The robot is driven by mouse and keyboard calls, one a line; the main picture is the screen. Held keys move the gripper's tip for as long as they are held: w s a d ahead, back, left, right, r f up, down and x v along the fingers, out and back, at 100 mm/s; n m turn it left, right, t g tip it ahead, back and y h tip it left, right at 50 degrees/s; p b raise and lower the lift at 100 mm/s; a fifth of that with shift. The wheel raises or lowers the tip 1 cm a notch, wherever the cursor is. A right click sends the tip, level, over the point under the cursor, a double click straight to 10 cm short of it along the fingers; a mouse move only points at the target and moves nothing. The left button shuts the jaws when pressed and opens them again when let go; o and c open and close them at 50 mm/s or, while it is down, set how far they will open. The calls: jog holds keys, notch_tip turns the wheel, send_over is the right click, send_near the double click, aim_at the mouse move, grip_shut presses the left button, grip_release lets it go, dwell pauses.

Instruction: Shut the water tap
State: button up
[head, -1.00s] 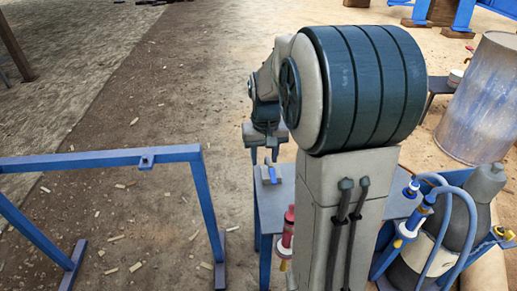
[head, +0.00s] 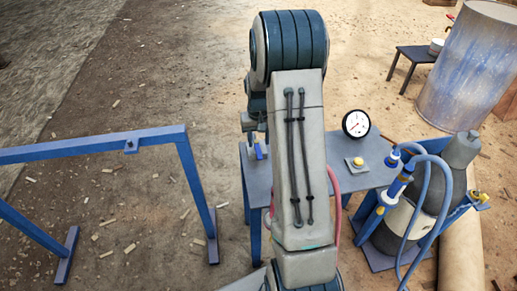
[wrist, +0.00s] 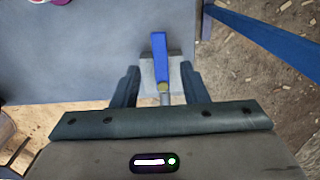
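In the head view the blue lever (head: 258,151) is small, at the table's left end, just below my gripper (head: 254,124). In the wrist view my gripper (wrist: 159,84) is open, its two fingers apart on either side of the lever's near end and the pipe. Nothing is held. I cannot tell whether a finger touches the tap. The pipe's lower part is hidden behind my gripper body.
The grey table (head: 344,184) carries a round gauge (head: 356,124) and a yellow button box (head: 355,163). Gas cylinders (head: 460,150) with blue hoses stand right. A blue rail frame (head: 90,148) stands left, with bare ground between it and the table.

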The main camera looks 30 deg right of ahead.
aim_at(259, 152)
jog(key=shift+f, duration=2.2)
jog(key=shift+c, duration=0.3)
grip_shut()
